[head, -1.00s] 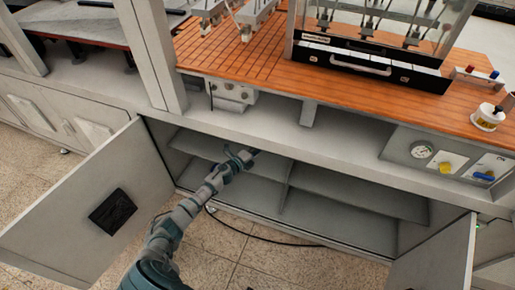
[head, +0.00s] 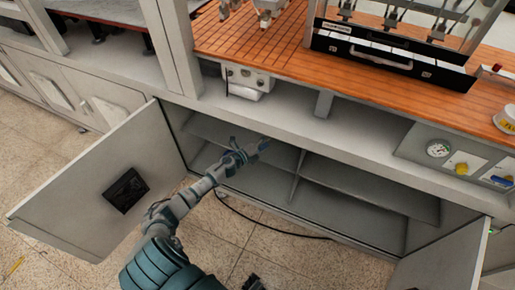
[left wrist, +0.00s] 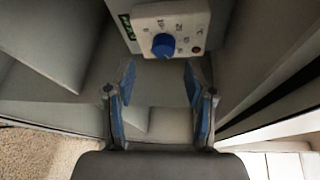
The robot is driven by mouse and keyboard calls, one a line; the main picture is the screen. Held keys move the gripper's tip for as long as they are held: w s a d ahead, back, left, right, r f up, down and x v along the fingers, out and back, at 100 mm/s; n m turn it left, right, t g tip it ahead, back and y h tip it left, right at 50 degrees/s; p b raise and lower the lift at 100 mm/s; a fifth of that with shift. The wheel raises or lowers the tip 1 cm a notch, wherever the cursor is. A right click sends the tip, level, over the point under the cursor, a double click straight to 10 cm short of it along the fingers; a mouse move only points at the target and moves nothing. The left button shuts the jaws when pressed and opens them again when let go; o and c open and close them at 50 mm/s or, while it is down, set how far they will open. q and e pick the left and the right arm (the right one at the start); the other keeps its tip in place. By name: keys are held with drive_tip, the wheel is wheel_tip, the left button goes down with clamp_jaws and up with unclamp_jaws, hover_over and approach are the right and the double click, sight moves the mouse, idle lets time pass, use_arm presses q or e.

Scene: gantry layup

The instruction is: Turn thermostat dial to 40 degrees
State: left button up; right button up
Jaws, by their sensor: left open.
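A white thermostat box (left wrist: 170,25) with a round blue dial (left wrist: 163,45) and printed marks around it shows at the top of the left wrist view. The dial's exact setting is too small to read. My left gripper (left wrist: 159,75) is open and empty, its two blue-padded fingers apart below the dial and not touching it. In the head view my left gripper (head: 260,147) is at the opening of the cabinet under the bench. I cannot make out the blue dial there. My right gripper is not clearly seen.
The left cabinet door (head: 95,190) and right cabinet door (head: 445,262) stand open on either side. Shelves (head: 350,180) and a divider lie inside. A white box with knobs (head: 247,78) is under the bench top (head: 280,55). A gauge panel (head: 455,160) is at right. A black cable lies on the floor.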

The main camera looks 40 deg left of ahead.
use_arm(q)
drive_tip(key=s+r, duration=0.1)
drive_tip(key=s, duration=0.6)
drive_tip(key=shift+s+a, duration=0.25)
drive_tip(key=shift+a, duration=0.1)
